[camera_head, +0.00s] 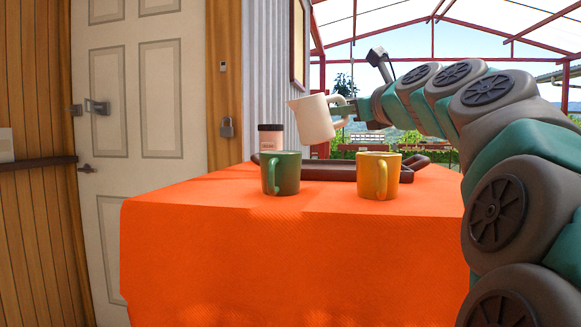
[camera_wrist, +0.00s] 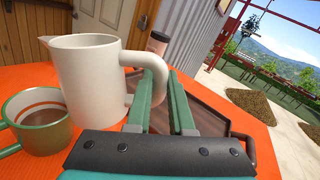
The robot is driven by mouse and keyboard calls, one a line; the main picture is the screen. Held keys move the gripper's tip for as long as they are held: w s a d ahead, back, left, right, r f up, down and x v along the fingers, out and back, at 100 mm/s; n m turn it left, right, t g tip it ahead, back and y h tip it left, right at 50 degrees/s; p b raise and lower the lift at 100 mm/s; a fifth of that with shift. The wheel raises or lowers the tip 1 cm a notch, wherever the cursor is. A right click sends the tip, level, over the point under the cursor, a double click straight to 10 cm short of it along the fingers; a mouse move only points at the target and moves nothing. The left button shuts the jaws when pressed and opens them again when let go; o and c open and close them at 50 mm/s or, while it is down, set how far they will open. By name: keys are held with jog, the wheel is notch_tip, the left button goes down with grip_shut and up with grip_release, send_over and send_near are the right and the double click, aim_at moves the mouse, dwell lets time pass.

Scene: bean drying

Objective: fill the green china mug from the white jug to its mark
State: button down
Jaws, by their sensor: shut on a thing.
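The green china mug (camera_head: 281,173) stands upright on the orange-covered table. In the wrist view, the green mug (camera_wrist: 41,140) has a pale inside with an orange band, and brown liquid lies below that band. The white jug (camera_head: 315,119) is held in the air above and slightly right of the mug, tilted a little to the left with its spout on that side. My gripper (camera_head: 350,112) is shut on the jug's handle; its fingers also show at the handle in the wrist view (camera_wrist: 168,95). No stream shows from the spout. The jug's inside is hidden.
A yellow mug (camera_head: 379,176) stands right of the green mug. A dark tray (camera_head: 330,173) lies behind both mugs. A dark-lidded jar (camera_head: 270,139) stands behind the green mug. The front of the orange tablecloth (camera_head: 280,250) is clear.

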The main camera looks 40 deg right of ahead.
jog(key=shift+r+n, duration=0.3)
jog(key=shift+r+n, duration=0.35)
jog(key=shift+n, duration=0.25)
jog(key=shift+a+f+n+b, duration=0.15)
jog(key=shift+f+n+b, duration=0.1)
jog(key=shift+n+b, duration=0.25)
jog(key=shift+r, duration=0.1)
